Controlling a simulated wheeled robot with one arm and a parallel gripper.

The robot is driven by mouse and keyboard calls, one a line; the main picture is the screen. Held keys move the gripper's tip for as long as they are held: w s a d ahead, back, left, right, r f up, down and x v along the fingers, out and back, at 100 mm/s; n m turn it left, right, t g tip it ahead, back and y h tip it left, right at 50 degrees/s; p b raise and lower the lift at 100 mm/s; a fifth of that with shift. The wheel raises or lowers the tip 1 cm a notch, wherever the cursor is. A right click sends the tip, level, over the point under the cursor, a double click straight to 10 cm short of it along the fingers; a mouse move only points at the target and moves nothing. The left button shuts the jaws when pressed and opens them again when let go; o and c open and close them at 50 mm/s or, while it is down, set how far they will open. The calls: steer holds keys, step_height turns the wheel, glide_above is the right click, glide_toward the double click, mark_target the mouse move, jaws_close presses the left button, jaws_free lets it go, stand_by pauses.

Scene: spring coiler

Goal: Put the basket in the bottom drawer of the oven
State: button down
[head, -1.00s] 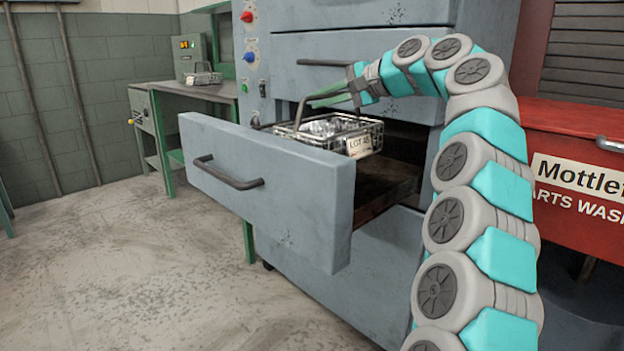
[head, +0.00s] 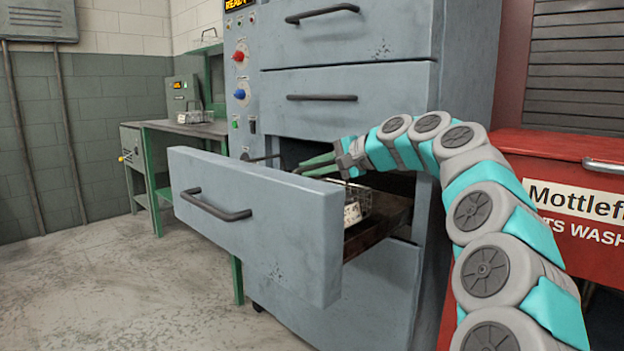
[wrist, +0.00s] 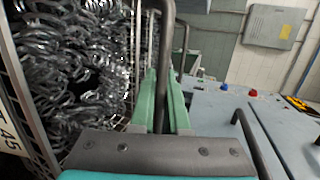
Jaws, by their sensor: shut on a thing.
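The wire basket (head: 366,200) with a white label is inside the open drawer (head: 255,220) of the grey oven (head: 350,105). The drawer front hides most of it, and I cannot tell whether it touches the drawer floor. The wrist view shows the basket (wrist: 75,65) full of shiny metal coils, with its label at the left edge. My gripper (head: 318,165) reaches in over the drawer from the right. In the wrist view its green fingers (wrist: 165,100) are shut on the basket's handle bar (wrist: 165,50).
Closed drawers with dark handles are above the open one, and a plain panel is below it. A red parts washer (head: 560,185) stands close on the right. A green bench (head: 185,128) with another wire basket (head: 195,116) stands at the back left. The floor at left is clear.

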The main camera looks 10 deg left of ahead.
steer(key=shift+f, duration=0.85)
steer(key=c, duration=0.9)
jaws_free()
steer(key=p+v, duration=0.1)
steer(key=v, duration=1.1)
